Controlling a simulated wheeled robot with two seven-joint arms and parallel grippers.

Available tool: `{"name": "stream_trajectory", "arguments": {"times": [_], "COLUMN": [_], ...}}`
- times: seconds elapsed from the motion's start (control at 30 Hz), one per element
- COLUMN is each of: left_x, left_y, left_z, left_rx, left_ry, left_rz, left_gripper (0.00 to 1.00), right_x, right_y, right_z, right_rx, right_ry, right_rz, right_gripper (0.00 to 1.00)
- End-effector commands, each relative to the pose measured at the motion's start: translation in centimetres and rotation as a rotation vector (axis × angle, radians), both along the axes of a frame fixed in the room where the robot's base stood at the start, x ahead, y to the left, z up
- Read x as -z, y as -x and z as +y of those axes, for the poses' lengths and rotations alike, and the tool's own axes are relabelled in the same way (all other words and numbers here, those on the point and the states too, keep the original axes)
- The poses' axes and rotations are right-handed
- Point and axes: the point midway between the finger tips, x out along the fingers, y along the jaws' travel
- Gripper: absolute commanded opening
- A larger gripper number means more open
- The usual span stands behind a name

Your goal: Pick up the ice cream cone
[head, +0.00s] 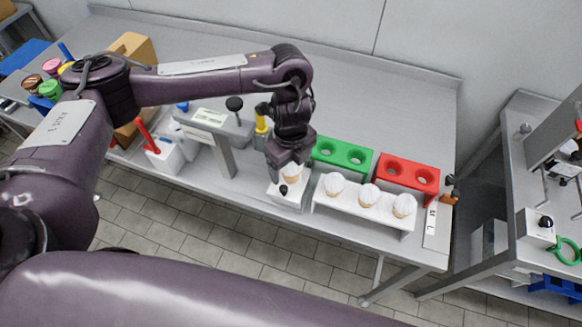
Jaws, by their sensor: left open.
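My left gripper (289,168) points down at the front of the metal table, open. It is right at a tan cone (291,174) that sits in a small white holder (287,193). The gripper hides part of this cone, and I cannot tell whether the fingers touch it. To the right, three cones with white tops stand upright in a white rack: a left one (334,184), a middle one (368,195) and a right one (404,205). My right gripper is out of view.
A green holder (342,154) and a red holder (408,176), each with empty holes, stand behind the rack. A grey dispenser (217,127) and a white container (164,155) with a red handle stand left. The table's back (385,92) is clear.

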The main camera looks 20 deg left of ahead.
Motion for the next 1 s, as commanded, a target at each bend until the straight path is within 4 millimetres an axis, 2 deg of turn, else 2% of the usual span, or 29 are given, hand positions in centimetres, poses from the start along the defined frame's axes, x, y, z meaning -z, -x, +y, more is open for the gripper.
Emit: {"name": "stream_trajectory", "arguments": {"times": [0.07,0.33,0.73,1.0], "left_x": [0.0,0.0,-0.4,-3.4], "left_y": [0.0,0.0,0.0,-0.1], "left_z": [0.0,0.0,0.0,0.0], "left_rx": [0.0,0.0,0.001,0.001], "left_ry": [0.0,0.0,0.001,-0.001], "left_rz": [0.0,0.0,-0.001,-0.004], "left_gripper": [0.77,0.42,0.41,0.41], "right_x": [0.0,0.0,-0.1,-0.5], "right_y": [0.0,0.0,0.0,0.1], "right_z": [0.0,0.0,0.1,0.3], "right_rx": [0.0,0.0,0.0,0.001], "right_ry": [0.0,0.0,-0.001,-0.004], "right_rz": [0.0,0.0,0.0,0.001], "right_gripper": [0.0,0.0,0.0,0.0]}}
